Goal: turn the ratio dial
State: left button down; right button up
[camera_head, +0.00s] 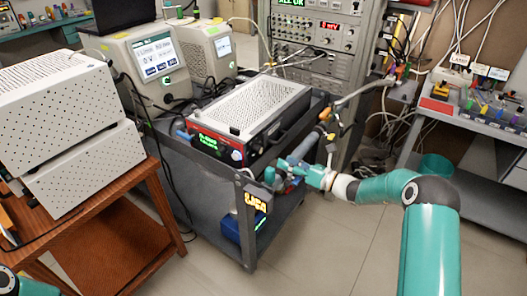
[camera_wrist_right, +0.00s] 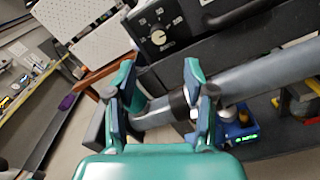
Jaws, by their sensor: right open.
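In the right wrist view a round black dial (camera_wrist_right: 158,37) with a white pointer and printed numbers sits on a dark panel (camera_wrist_right: 183,43). I take it to be the ratio dial; its label is too blurred to read, and I cannot make it out in the head view. My right gripper (camera_head: 290,168) is beside the cart's front right corner. Its two teal fingers are spread open in the wrist view (camera_wrist_right: 160,72), short of the dial. A grey tube (camera_wrist_right: 155,112) crosses behind the fingers. At the lower left of the head view only part of my left arm shows.
The dark cart (camera_head: 212,190) carries a perforated instrument (camera_head: 262,100) with a green display. White perforated boxes (camera_head: 60,95) stand on a wooden table at left. Floor (camera_head: 320,255) is clear in front.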

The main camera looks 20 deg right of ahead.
aim_at(261, 152)
jog(key=p+x, duration=0.1)
jog(key=x, duration=0.8)
jog(key=shift+a, duration=0.15)
